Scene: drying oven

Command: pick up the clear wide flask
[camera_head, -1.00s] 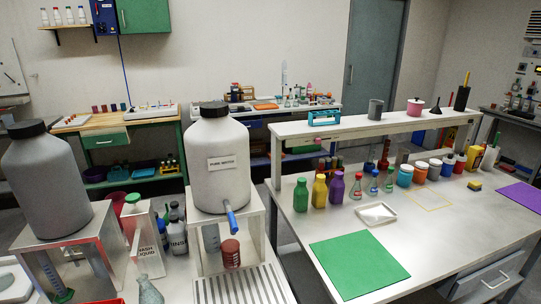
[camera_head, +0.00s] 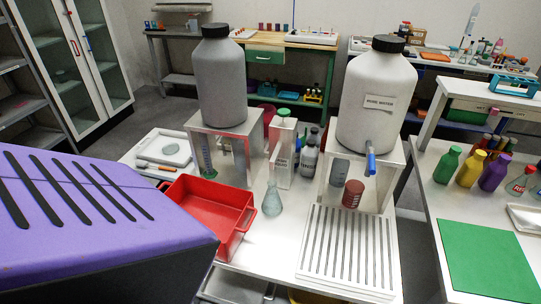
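A clear, faintly blue-green glass flask (camera_head: 272,201) with a wide base and narrow neck stands upright on the white bench. It is just right of the red tray (camera_head: 190,211) and left of the slotted metal drain plate (camera_head: 303,268). Its neck and body are in plain sight. Neither of my grippers shows in the head view.
A large purple box (camera_head: 95,215) with black slots fills the lower left. A green mat (camera_head: 487,262) lies on the right-hand table.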

